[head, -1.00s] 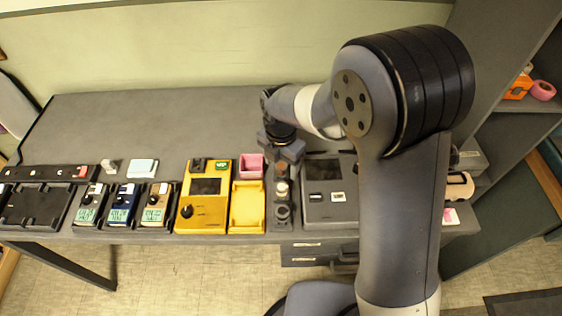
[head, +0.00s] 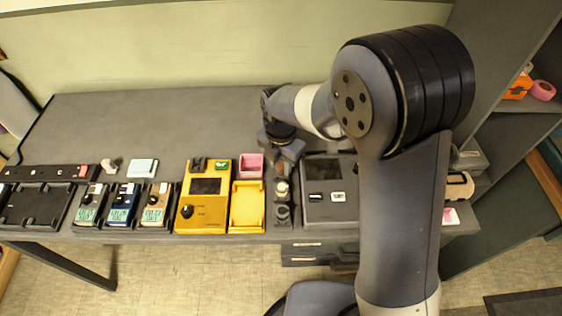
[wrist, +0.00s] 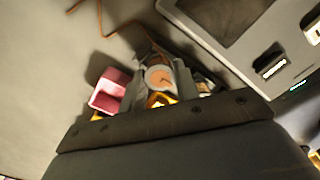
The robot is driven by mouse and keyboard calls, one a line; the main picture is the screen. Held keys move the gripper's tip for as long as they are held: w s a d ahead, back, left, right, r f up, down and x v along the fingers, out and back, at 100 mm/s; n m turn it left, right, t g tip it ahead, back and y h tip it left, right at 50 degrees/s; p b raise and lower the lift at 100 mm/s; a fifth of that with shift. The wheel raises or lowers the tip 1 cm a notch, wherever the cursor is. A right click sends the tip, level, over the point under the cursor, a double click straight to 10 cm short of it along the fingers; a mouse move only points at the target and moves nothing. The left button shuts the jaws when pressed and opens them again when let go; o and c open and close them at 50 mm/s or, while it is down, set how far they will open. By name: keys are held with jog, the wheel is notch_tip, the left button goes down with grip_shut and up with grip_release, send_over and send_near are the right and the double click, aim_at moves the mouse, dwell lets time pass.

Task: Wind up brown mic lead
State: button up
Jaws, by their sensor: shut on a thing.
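A thin brown lead (wrist: 98,18) lies in loose curves on the grey bench in the wrist view and runs toward my gripper (wrist: 158,83). My gripper's fingers are closed about a round, pale-topped piece (wrist: 160,77) with brown marks; whether the lead is fixed to it I cannot tell. In the head view my gripper (head: 281,160) points down over the back of a narrow dark holder (head: 283,224). The holder carries a white round piece (head: 282,188) and a dark round one nearer the front edge. The gripped piece is largely hidden there.
A pink open box (head: 251,166), a yellow tray (head: 247,208) and a yellow device (head: 205,207) stand close left of the holder. A grey device with a dark screen (head: 326,168) stands close right. Several small meters stand farther left. The bench behind is mostly clear.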

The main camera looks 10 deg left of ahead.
jog(key=m, duration=0.9)
jog(key=shift+m, duration=0.3)
jog(key=m, duration=0.8)
jog(key=shift+m, duration=0.4)
jog(key=o, duration=1)
